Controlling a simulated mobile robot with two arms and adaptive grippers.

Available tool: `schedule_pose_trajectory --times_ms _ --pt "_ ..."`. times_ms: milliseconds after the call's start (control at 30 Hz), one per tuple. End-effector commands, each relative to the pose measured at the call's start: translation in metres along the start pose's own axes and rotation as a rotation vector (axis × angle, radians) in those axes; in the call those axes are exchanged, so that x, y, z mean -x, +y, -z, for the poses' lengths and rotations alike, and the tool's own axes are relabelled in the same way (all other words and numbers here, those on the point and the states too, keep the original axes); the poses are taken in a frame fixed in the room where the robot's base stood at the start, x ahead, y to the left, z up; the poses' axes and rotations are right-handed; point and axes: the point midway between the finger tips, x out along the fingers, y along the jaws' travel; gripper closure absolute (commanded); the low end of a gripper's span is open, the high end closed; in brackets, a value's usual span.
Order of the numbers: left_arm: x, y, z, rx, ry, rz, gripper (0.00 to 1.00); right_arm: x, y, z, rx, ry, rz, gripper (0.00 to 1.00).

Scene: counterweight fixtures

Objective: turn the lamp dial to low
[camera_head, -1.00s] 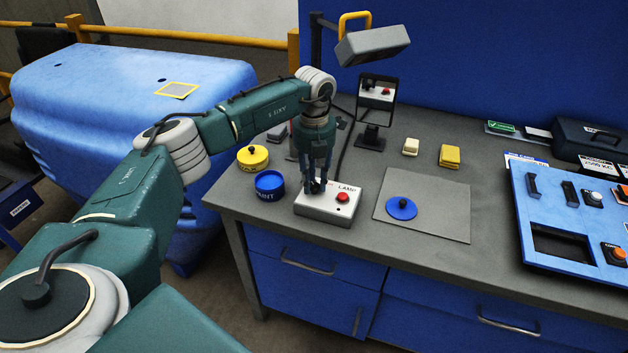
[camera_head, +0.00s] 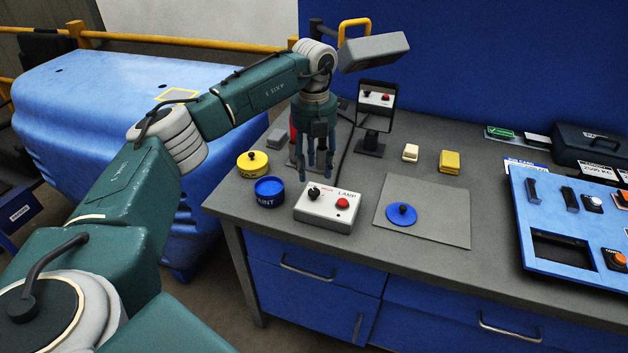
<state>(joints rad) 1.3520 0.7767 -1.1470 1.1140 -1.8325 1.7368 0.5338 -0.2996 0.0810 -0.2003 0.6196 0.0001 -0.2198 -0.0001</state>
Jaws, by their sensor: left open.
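The lamp box (camera_head: 323,212) is a small light box labelled LAMP on the front left part of the bench. Its black dial (camera_head: 314,193) is on the left of its top, and a red button (camera_head: 342,203) is on the right. The dial's pointer setting is too small to read. My left gripper (camera_head: 316,172) is open and empty, pointing down, above and behind the dial and apart from it. The lamp head (camera_head: 373,48) hangs over the back of the bench. My right gripper is not in view.
A blue paint tin (camera_head: 269,192) and a yellow tin (camera_head: 252,164) stand left of the box. A grey mat (camera_head: 445,205) with a blue lid (camera_head: 401,214) lies to the right. A mirror (camera_head: 376,108) stands behind. A blue panel (camera_head: 540,235) is at far right.

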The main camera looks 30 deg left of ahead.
Motion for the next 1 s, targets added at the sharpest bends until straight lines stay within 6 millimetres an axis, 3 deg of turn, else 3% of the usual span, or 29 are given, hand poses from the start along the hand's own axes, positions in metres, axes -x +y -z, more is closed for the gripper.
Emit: schedule_pose_trajectory --times_ms 100,300,900,1000 --pt "0.025 0.000 -0.001 0.000 -0.003 0.001 0.56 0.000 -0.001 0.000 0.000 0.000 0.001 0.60" --pt "0.047 0.000 -0.001 0.000 -0.002 0.000 0.56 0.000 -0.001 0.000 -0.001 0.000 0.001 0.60" --pt "0.050 0.000 0.000 0.000 0.000 0.000 0.56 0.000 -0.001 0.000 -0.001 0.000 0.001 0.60" --pt "0.045 -0.009 0.000 -0.016 -0.004 0.019 0.56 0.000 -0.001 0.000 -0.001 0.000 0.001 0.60"
